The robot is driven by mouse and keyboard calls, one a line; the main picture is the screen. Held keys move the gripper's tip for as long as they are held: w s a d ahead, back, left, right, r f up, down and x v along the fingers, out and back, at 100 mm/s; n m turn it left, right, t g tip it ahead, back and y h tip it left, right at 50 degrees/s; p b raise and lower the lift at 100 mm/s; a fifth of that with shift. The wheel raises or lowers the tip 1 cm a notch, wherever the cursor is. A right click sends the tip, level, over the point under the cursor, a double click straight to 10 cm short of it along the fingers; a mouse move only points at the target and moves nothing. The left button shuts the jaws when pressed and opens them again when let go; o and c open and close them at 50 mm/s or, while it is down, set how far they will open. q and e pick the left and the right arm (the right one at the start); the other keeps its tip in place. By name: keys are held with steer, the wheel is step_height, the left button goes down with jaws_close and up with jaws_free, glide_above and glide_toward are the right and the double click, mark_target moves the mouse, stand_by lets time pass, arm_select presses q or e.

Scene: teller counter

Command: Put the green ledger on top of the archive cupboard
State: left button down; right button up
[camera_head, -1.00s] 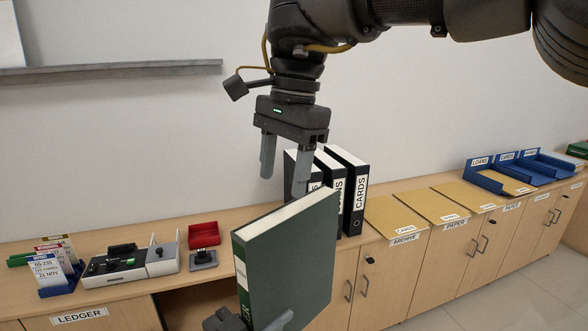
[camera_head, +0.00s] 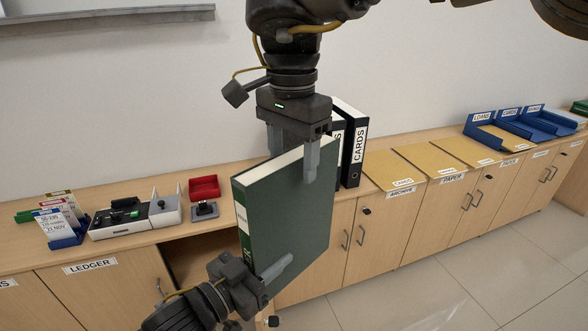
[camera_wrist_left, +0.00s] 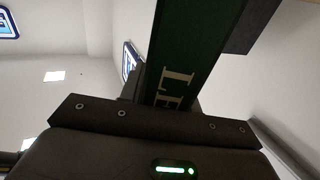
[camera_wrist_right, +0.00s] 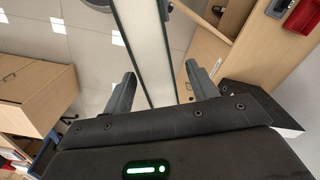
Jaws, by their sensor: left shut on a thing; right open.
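The green ledger (camera_head: 285,215) is held upright in front of the counter in the head view. My left gripper (camera_head: 262,285) is shut on its lower part. Its dark green spine with pale letters fills the upper middle of the left wrist view (camera_wrist_left: 190,60). My right gripper (camera_head: 292,160) is open and points down over the ledger's top edge, one finger in front of the cover. In the right wrist view the pale page edge (camera_wrist_right: 147,55) runs between the two fingers. The cupboard labelled ARCHIVE (camera_head: 385,235) stands right of the ledger.
Black binders (camera_head: 352,150) stand on the counter behind the ledger. A tan folder (camera_head: 395,171) lies above the ARCHIVE label. Blue trays (camera_head: 495,135) stand at the far right. A stamp device (camera_head: 135,217), a red box (camera_head: 204,187) and date cards (camera_head: 62,220) are at left.

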arm_select(q)
steer(key=shift+r, duration=0.2)
arm_select(e)
steer(key=shift+f, duration=1.6)
jaws_close()
arm_select(q)
steer(key=c, duration=1)
jaws_free()
arm_select(e)
steer(key=shift+r, duration=0.1)
arm_select(q)
steer(key=shift+o, duration=0.4)
steer(key=shift+f, duration=0.1)
